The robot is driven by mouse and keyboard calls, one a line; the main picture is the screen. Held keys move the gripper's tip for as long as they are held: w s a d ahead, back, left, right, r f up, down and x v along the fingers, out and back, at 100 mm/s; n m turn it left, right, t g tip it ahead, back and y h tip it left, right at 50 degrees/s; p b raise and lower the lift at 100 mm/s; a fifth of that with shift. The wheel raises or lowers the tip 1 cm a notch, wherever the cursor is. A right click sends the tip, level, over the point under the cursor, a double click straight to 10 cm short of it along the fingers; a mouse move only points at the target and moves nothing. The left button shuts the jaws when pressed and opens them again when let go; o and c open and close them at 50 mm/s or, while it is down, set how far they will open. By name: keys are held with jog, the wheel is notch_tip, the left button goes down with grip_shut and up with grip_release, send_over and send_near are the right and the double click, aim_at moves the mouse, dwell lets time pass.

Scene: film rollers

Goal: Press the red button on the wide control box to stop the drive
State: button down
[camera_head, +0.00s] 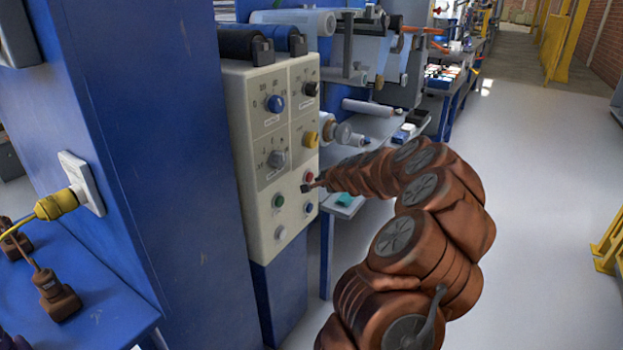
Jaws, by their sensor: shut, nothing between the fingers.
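The wide control box (247,160) is a cream panel on a blue stand left of centre, with several knobs and buttons on its front. The red button (309,177) is on the lower right of the panel, just above the fingertips. A green button (278,201) sits to its left and a dark one (308,207) below it. My gripper (308,187) is shut and empty, its tip very close to the panel at the red button's lower edge. I cannot tell whether it touches the button.
A tall blue cabinet (150,130) with a yellow plug (57,204) in a socket stands at the left. Film rollers (300,20) and a shelf lie behind the box. The grey floor (540,170) at the right is open.

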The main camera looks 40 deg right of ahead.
jog(key=shift+w, duration=0.15)
jog(key=shift+w+a, duration=0.15)
jog(key=shift+w, duration=0.1)
jog(key=shift+w+a+p, duration=0.15)
jog(key=shift+w+p, duration=0.15)
jog(key=shift+w, duration=0.15)
dwell(1.1)
jog(key=shift+s, duration=0.15)
jog(key=shift+s+d, duration=0.25)
jog(key=shift+s, duration=0.45)
jog(key=shift+s+d+b, duration=0.15)
jog(key=shift+s+d, duration=0.1)
jog(key=shift+s, duration=0.55)
jog(key=shift+s+d+b, duration=0.1)
jog(key=shift+s+d, duration=0.15)
jog(key=shift+s, duration=0.55)
jog(key=shift+s+d+b, duration=0.15)
jog(key=shift+s+d, duration=0.1)
jog(key=shift+s, duration=0.55)
